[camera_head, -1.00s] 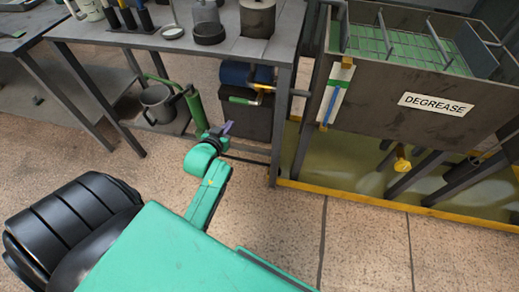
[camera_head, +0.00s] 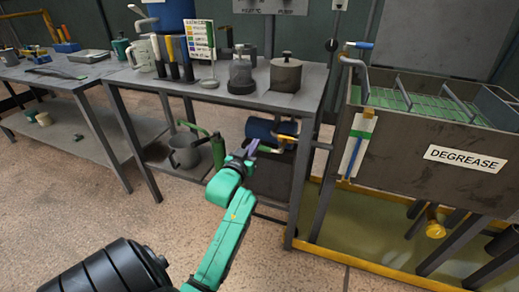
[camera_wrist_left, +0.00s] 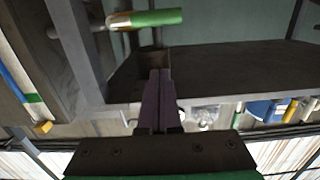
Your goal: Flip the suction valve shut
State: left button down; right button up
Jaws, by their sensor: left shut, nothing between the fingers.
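A blue pump (camera_head: 262,130) sits under the metal bench, with an orange-yellow handle (camera_head: 287,137) on its pipework. My left gripper (camera_head: 252,148), with purple fingers, is in front of the pump's lower left side and covers part of the pipework. Its fingers are shut and empty, and they show in the middle of the left wrist view (camera_wrist_left: 158,92). That view also shows a green-sleeved lever (camera_wrist_left: 150,18) on a metal pipe, apart from the fingertips. I cannot tell which handle is the suction valve. My right gripper is out of view.
The bench top (camera_head: 215,88) holds jars and bottles, and its legs stand close to my left arm. A grey watering can (camera_head: 184,150) is on the lower shelf. The DEGREASE tank (camera_head: 400,135) stands at the right over a yellow-edged tray (camera_head: 340,257).

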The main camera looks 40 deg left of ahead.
aim_at(259, 148)
pick_arm(q)
jog(key=w+a+f+b, duration=0.1)
jog(key=w+f, duration=0.3)
jog(key=shift+w+a, duration=0.15)
jog(key=shift+a, duration=0.1)
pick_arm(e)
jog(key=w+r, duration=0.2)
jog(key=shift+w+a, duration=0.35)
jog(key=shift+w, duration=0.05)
pick_arm(q)
jog(key=shift+w+f+b, duration=0.1)
jog(key=shift+f+b, duration=0.1)
jog(key=shift+b, duration=0.1)
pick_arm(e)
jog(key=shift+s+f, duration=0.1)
pick_arm(q)
jog(key=shift+a+n, duration=0.1)
jog(key=shift+n, duration=0.3)
jog(key=shift+f, duration=0.15)
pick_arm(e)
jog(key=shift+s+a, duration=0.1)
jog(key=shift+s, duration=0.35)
